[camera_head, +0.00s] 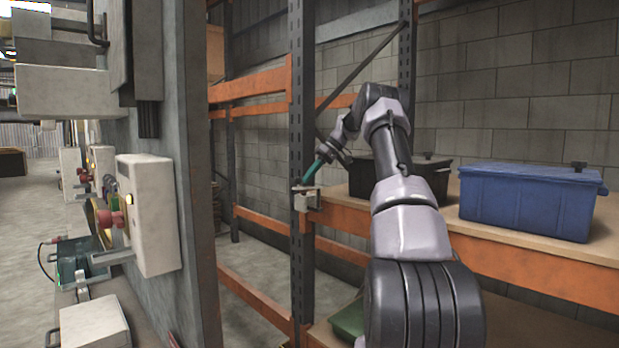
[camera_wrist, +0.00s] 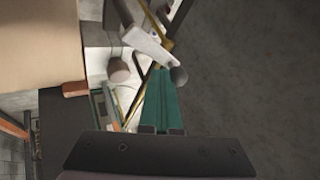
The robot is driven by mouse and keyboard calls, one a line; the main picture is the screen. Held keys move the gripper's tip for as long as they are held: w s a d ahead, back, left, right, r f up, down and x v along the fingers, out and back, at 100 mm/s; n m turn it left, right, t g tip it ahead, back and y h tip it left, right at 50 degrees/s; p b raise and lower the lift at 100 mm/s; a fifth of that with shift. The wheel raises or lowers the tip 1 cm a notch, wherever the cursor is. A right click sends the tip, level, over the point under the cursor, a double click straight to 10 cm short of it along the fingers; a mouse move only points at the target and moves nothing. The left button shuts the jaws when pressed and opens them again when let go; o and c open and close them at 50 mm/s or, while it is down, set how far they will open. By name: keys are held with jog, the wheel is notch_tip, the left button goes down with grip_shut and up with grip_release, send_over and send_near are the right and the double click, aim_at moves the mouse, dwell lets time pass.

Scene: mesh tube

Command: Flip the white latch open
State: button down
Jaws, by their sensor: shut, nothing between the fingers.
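In the wrist view, a white bar (camera_wrist: 150,43), which looks like the latch, runs diagonally with a round dark knob (camera_wrist: 179,75) near its lower end. My gripper (camera_wrist: 164,74) has its two teal fingers together and empty, tips close to the bar and knob. I cannot tell whether they touch. In the head view, a small pale box-like fixture (camera_head: 308,199) is on the dark shelf post, and my gripper (camera_head: 306,183) points down at its top. The latch is too small there to make out its position.
The dark upright post (camera_head: 301,90) and orange shelf beams (camera_head: 250,85) stand around the fixture. A black bin (camera_head: 432,175) and a blue bin (camera_head: 530,198) sit on the shelf at right. A grey wall panel with a pale box (camera_head: 150,215) stands at left.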

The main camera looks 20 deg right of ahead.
jog(key=shift+s+a+n+g, duration=0.15)
jog(key=shift+s+n+g, duration=0.2)
jog(key=shift+n, duration=0.35)
jog(key=shift+s+a, duration=0.1)
jog(key=shift+s, duration=0.1)
jog(key=shift+d, duration=0.8)
